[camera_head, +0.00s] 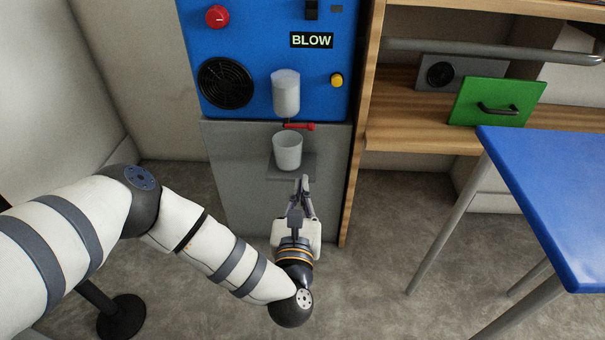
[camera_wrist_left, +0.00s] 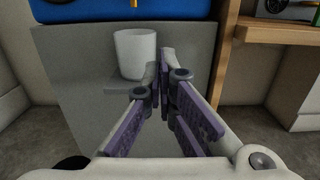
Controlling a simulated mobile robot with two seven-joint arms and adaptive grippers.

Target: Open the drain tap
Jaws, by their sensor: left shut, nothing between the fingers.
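The drain tap is a red lever (camera_head: 303,126) below a pale cylindrical vessel (camera_head: 286,93) on the front of the blue machine (camera_head: 265,30). The lever points to the right. A light grey cup (camera_head: 288,152) stands under the tap on a small grey shelf (camera_head: 280,170); the cup also shows in the left wrist view (camera_wrist_left: 134,54). My left gripper (camera_head: 304,181) is shut and empty. It is just below and in front of the shelf, lower than the lever and apart from it. The lever is not visible in the left wrist view. My right gripper is out of view.
A yellow button (camera_head: 337,80), a red knob (camera_head: 217,16) and a round black fan (camera_head: 226,82) are on the machine. A wooden shelf unit (camera_head: 358,140) stands close on the right. A blue table (camera_head: 560,190) is farther right. Open floor lies between them.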

